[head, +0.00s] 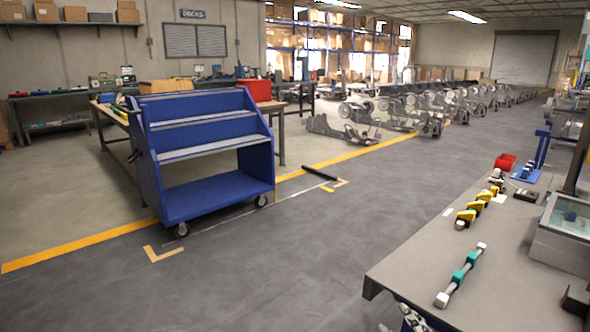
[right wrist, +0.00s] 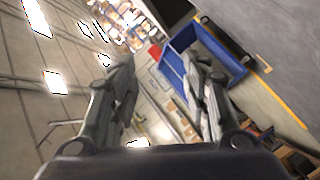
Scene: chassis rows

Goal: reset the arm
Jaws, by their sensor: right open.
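My right gripper (right wrist: 160,85) is open and empty in the right wrist view, its two grey fingers apart with only distant background between them. In the head view a small part of a gripper (head: 412,318), which appears to be the right one, shows at the bottom edge, beside the near end of the grey workbench (head: 440,262). The rest of that arm is out of the picture. My left gripper is not in view.
A grey box (head: 565,240) stands at right. A blue shelf cart (head: 205,200) stands on the floor at left. Floor between cart and bench is clear.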

